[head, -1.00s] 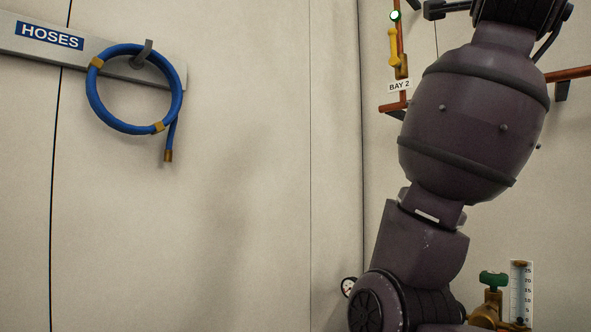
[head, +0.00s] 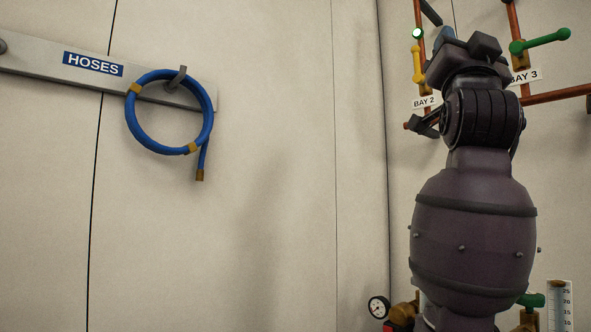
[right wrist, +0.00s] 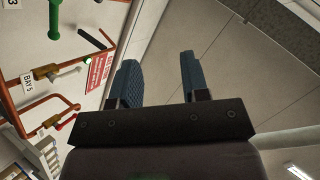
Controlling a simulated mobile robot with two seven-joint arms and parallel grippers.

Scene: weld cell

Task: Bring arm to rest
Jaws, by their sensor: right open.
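My right arm rises on the right side of the head view, with its dark gripper (head: 465,50) at the top, in front of the wall by the Bay 2 and Bay 3 pipes. In the right wrist view my right gripper (right wrist: 157,72) is open. Its two blue-grey padded fingers stand apart with nothing between them. Its fingertips are hard to make out in the head view. My left gripper is in neither view.
A blue hose (head: 168,112) hangs from a peg on the rack marked HOSES (head: 45,66). Copper pipes carry a yellow handle (head: 417,64) and a green handle (head: 540,41). A gauge (head: 378,307) is low by the arm. The wall between hose and pipes is clear.

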